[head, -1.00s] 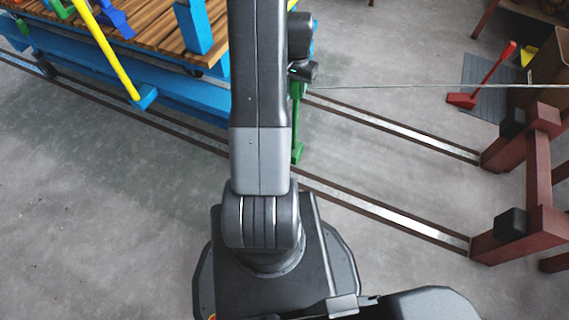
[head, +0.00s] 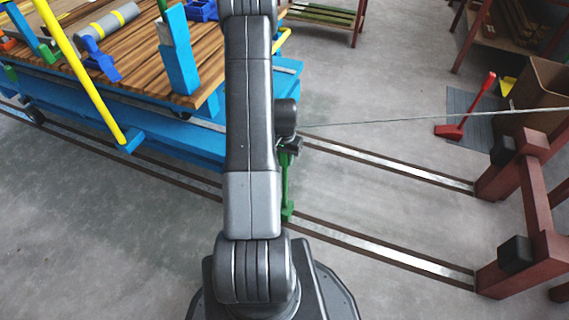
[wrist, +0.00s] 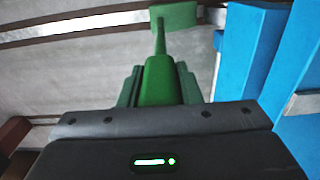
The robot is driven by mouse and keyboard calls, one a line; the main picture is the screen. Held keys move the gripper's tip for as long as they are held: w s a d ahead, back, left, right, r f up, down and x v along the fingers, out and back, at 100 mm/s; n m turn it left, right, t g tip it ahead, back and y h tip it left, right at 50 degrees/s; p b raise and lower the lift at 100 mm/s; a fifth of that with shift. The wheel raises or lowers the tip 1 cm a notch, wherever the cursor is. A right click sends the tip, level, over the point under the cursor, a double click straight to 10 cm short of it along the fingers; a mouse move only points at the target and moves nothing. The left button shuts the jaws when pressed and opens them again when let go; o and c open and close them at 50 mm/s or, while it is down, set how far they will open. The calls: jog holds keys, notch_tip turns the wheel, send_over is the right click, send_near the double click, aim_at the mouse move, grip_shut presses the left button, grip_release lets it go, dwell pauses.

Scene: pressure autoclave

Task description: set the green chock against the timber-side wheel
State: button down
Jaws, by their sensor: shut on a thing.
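My gripper (head: 290,148) is shut on the upright handle of the green chock (head: 287,212). In the wrist view my gripper (wrist: 158,88) closes on the thick green grip, and the chock's block (wrist: 174,15) shows beyond it on a thin stem, by a rail. In the head view the chock hangs by the near rail, just right of the blue trolley (head: 185,138); I cannot tell whether it touches the floor. A dark wheel (head: 34,114) shows under the trolley's left part. The wheel nearest the chock is hidden behind my arm.
Two rails (head: 400,165) run to a dark red buffer frame (head: 535,190) at right. A thin cable (head: 400,122) crosses above them. A red chock (head: 450,130) stands on a grey mat. A yellow bar (head: 80,70) slopes along the trolley. Floor between the rails is clear.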

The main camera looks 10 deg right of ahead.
jog(key=shift+f, duration=1.3)
jog(key=shift+f+b, duration=0.1)
jog(key=shift+b, duration=0.2)
jog(key=shift+f, duration=0.15)
jog(key=c, duration=1)
grip_release()
jog(key=shift+c, duration=0.2)
notch_tip(320, 180, up, 12)
jog(key=p, duration=0.3)
jog(key=shift+r, duration=0.25)
